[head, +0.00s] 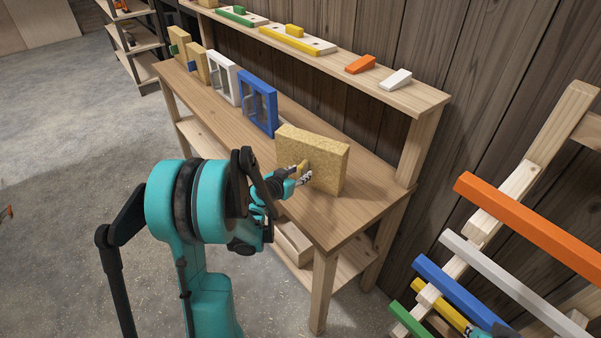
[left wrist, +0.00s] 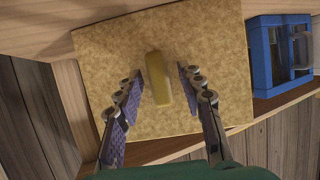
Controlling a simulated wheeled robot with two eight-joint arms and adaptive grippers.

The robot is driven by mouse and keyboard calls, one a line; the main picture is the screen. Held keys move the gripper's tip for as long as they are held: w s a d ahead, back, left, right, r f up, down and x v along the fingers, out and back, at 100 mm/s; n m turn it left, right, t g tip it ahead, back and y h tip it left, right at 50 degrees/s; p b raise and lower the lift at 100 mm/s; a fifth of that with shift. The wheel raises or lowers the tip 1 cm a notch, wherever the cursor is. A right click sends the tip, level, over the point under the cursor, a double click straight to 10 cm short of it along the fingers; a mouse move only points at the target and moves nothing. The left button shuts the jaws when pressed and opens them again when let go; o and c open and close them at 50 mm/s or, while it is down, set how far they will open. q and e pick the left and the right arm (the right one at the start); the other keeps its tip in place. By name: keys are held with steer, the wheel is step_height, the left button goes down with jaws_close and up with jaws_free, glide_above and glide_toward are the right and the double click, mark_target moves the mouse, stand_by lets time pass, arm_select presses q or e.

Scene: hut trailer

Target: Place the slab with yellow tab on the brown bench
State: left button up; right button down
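The slab with the yellow tab (head: 327,162) is a speckled tan board standing upright on the brown bench (head: 345,212), near its right end. It fills much of the left wrist view (left wrist: 205,45). Its yellow tab (left wrist: 158,80) sticks out of the face toward me. My left gripper (head: 303,173) is at this face. In the left wrist view, its two fingers (left wrist: 160,88) are spread on either side of the tab, with a gap visible on both sides.
A blue frame (head: 258,103), a white frame (head: 224,77) and more tan slabs (head: 194,64) stand farther left on the bench. A raised shelf (head: 425,98) behind holds coloured blocks. A rack with coloured bars (head: 530,230) stands at the right.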

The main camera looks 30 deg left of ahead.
arm_select(q)
steer(key=p+v, duration=0.2)
steer(key=v, duration=0.9)
steer(key=s+d+r+g+h, duration=0.1)
steer(key=s+d+g, duration=0.1)
steer(key=d, duration=0.5)
steer(key=s+d+r+g+h, duration=0.1)
steer(key=s+d+g, duration=0.15)
steer(key=d, duration=0.55)
steer(key=s+d+g+y, duration=0.2)
steer(key=s+d, duration=0.3)
steer(key=s, duration=0.7)
steer(key=shift+r, duration=0.45)
steer(key=shift+s, duration=0.1)
steer(key=shift+f, duration=0.35)
steer(key=shift+c, duration=0.5)
